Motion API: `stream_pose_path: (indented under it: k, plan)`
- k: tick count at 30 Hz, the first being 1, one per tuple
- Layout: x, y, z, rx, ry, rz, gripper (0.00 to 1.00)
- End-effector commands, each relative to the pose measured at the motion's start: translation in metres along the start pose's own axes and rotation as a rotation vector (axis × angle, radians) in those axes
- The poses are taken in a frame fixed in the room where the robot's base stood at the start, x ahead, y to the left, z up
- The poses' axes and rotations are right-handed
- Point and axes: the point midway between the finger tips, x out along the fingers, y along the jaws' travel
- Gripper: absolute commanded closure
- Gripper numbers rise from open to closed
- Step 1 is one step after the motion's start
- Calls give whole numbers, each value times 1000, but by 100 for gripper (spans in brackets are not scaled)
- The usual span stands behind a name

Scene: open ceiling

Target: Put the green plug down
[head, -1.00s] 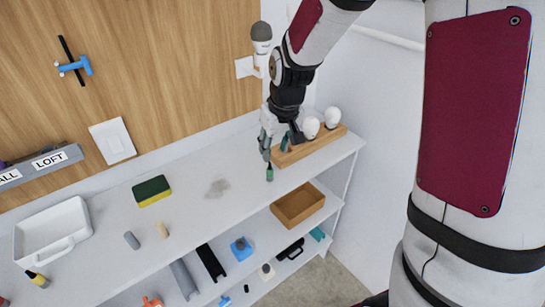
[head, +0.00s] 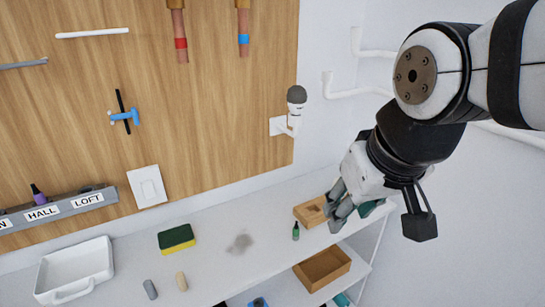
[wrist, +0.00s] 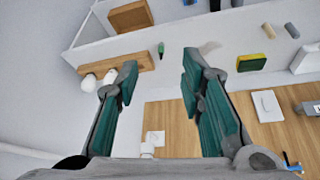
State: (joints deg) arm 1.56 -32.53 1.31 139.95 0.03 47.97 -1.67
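The green plug (head: 296,231) is a small green piece with a dark top. It appears to stand upright on the white shelf top (head: 215,262), in front of the wooden block (head: 308,212). In the wrist view the plug (wrist: 161,49) shows beyond the fingertips, apart from them. My gripper (head: 337,205) is up and to the right of the plug in the head view, partly in front of the block. In the wrist view my gripper (wrist: 160,68) has its two green-padded fingers wide apart, with nothing between them.
White bulbs (wrist: 98,80) sit on the block in the wrist view. A sponge (head: 176,238), a grey cylinder (head: 150,289), a tan cylinder (head: 181,282) and a white tray (head: 74,270) are on the shelf top. A wooden box (head: 322,268) is below.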

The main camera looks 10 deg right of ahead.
Motion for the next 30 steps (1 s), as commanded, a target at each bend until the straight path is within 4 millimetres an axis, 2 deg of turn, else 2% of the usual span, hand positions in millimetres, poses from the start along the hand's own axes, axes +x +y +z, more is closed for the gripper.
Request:
stream_pose_path:
  k: [3, 9, 30]
  plan:
    - [-16, 0, 23, 13, 27, -5, 64]
    - [-24, -1, 40, 25, 39, -10, 64]
    - [-24, -1, 41, 25, 39, -10, 64]
